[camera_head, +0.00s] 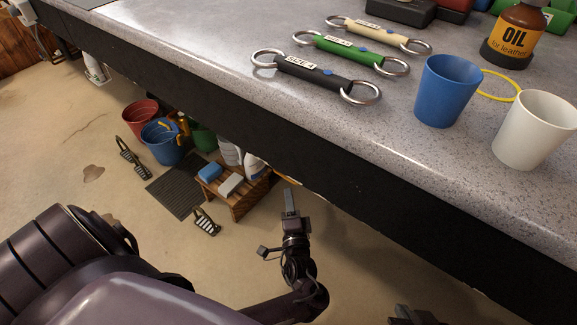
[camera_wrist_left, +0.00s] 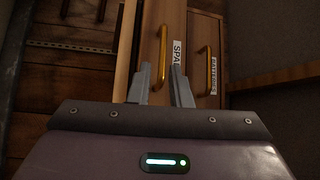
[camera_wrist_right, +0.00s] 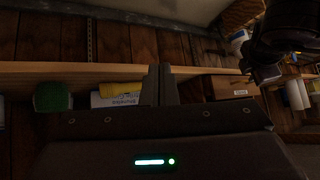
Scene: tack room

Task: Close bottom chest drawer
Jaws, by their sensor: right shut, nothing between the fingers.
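In the left wrist view, which is turned on its side, two wooden chest drawer fronts have brass handles and white labels. The nearer drawer front (camera_wrist_left: 146,30), labelled "SPA…", looks larger and seems to stand out from the other front (camera_wrist_left: 203,30); its handle (camera_wrist_left: 163,45) lies between my left fingertips in the picture. I cannot tell whether they touch it. My left gripper (camera_wrist_left: 162,72) looks partly open. It also shows below the counter edge in the head view (camera_head: 290,200). My right gripper (camera_wrist_right: 161,72) is shut and empty before a shelf. The chest is not visible in the head view.
The speckled counter (camera_head: 230,60) with its dark front edge overhangs my arms. Buckets (camera_head: 160,142), a wooden crate (camera_head: 236,200) and a mat (camera_head: 176,190) are on the floor. A shelf board (camera_wrist_right: 100,72) crosses the right wrist view.

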